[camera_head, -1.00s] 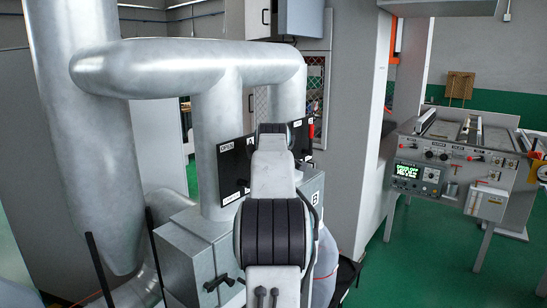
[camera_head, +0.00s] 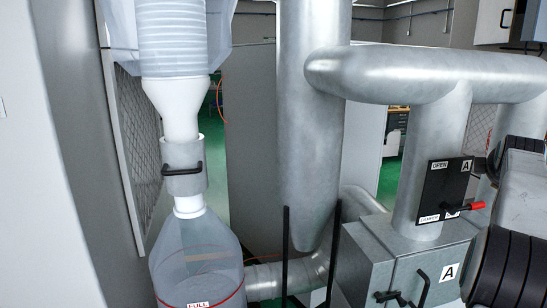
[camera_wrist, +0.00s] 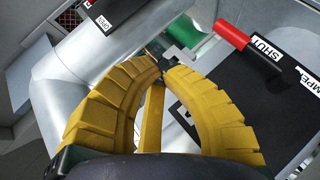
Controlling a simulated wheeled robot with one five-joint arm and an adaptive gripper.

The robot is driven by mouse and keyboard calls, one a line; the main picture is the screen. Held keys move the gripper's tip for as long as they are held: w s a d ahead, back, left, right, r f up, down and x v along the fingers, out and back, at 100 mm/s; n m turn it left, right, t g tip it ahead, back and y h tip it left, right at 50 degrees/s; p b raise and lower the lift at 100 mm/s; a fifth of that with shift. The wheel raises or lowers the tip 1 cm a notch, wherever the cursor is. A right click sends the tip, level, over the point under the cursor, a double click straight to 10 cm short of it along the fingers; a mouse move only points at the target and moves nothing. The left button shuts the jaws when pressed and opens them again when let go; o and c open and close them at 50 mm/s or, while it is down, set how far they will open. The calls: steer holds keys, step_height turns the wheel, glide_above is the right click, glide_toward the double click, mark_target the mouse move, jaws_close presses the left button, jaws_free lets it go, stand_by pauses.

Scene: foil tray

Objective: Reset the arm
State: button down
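My arm (camera_head: 520,215) shows at the right edge of the head view, partly cut off, with black ribbed joints and a pale link. My gripper (camera_wrist: 162,67) has two yellow ribbed fingers in the wrist view. They curve inward and their tips come nearly together, with nothing seen held between them. A red-tipped handle (camera_wrist: 232,36) and a dark panel (camera_wrist: 262,95) marked "SHUT" lie beyond the fingertips, to the right. The gripper itself is out of sight in the head view.
In the head view, a dark damper panel (camera_head: 440,188) marked "OPEN" and "A" sits on a duct beside my arm. A grey box (camera_head: 410,262) stands below it. Large metal pipes (camera_head: 310,120) fill the middle. A clear collection bag (camera_head: 198,262) hangs at left.

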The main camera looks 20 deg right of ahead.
steer(key=s+a+f+m+g+y, duration=0.2)
steer(key=s+a+f+m+y, duration=0.25)
steer(key=f, duration=0.55)
steer(key=s+a+f+m+g+y, duration=0.25)
steer(key=a+f+m, duration=0.45)
steer(key=f, duration=0.4)
steer(key=s+a+f+n+y+b, duration=0.1)
steer(key=s+a, duration=0.3)
steer(key=a, duration=0.9)
steer(key=s+a+f+n+t+y, duration=0.1)
steer(key=s+a+n, duration=0.2)
steer(key=a, duration=1)
steer(key=s+a+f+n+t+y+b, duration=0.1)
steer(key=s+a+n, duration=0.3)
steer(key=a, duration=1)
steer(key=shift+s+f+y+b, duration=0.3)
steer(key=shift+s+b, duration=0.05)
